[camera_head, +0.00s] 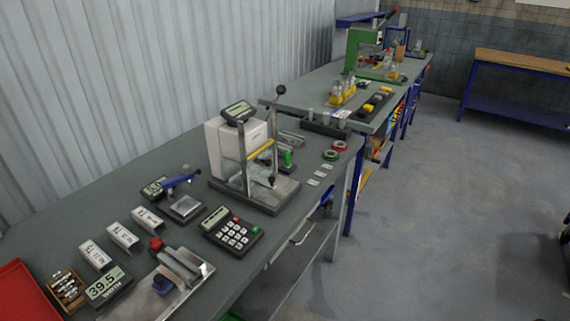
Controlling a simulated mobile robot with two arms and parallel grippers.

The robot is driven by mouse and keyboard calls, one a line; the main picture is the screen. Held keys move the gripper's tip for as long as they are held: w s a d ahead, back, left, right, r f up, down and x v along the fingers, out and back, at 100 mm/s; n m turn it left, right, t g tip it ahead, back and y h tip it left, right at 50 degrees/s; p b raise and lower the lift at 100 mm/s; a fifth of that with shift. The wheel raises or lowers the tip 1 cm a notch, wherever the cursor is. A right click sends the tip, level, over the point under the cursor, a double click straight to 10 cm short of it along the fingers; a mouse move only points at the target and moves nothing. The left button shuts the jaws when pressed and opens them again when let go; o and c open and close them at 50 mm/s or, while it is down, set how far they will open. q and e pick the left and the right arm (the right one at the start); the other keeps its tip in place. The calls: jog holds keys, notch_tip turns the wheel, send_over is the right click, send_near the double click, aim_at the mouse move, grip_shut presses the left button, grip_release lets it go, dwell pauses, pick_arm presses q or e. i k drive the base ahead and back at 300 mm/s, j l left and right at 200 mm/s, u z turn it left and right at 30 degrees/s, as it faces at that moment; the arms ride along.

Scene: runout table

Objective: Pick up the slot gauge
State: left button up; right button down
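I cannot tell for certain which object is the slot gauge; no label naming it is readable. A small display reading 39.5, marked with what looks like WIDTH (107,286), sits at the near left of the grey-green table. Right of it is a metal fixture (182,268) with a red knob and a blue part on a plate. A small stand with a green part (287,161) is beside the tall press (247,155). Neither of my grippers is in view.
A red tray (22,292) and wooden rack (67,289) are at the near left. Several metal blocks (123,236), a keypad (231,231), a blue-levered device (184,205) and rings (338,146) crowd the table (262,240). Open floor (450,210) lies right.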

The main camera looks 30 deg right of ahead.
aim_at(287, 165)
jog(key=i+l, duration=0.1)
jog(key=l, duration=0.4)
jog(key=i+l, duration=0.1)
jog(key=l, duration=0.45)
jog(key=i+l, duration=0.1)
jog(key=l, duration=0.4)
jog(key=z, duration=0.05)
